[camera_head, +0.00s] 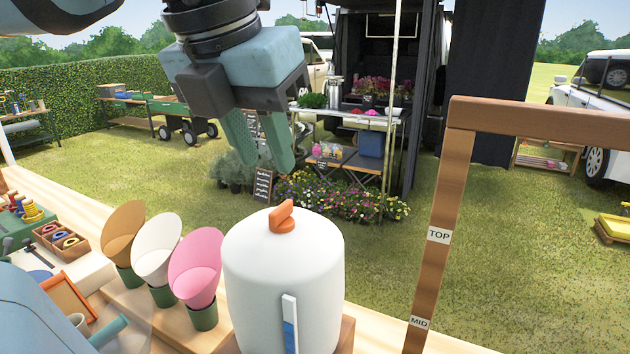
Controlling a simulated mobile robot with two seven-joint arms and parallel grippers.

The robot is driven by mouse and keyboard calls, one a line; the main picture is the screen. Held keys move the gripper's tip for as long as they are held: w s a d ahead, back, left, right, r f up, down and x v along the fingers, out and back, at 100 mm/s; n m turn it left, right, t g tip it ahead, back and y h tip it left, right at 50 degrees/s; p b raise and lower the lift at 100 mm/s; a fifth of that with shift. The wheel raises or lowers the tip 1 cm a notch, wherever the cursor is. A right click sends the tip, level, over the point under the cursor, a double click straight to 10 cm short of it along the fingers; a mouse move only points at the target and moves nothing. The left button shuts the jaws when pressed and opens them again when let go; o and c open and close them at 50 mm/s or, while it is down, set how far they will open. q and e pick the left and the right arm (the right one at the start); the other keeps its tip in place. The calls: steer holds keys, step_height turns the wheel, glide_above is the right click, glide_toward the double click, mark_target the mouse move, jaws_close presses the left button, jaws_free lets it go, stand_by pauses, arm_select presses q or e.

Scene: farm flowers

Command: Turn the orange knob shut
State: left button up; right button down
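The orange knob (282,217) sits on top of a white rounded tank (270,272). Its grip stands up and slants, its upper end to the right. The tank has a blue and white level strip on its front. My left gripper (271,169) hangs above the knob, with its green fingers pointing down. The fingers are apart with nothing between them, and their tips are clear of the knob. My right gripper is not in view.
Three paper cones, brown (123,232), white (157,247) and pink (196,267), stand in green holders left of the tank. A wooden frame (442,220) labelled TOP and MID stands to the right. A box of tape rolls (62,242) lies at left.

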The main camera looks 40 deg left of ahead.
mark_target(281, 206)
arm_select(q)
steer(key=x, duration=0.7)
steer(key=shift+s+f, duration=0.1)
steer(key=shift+f, duration=0.2)
jaws_close()
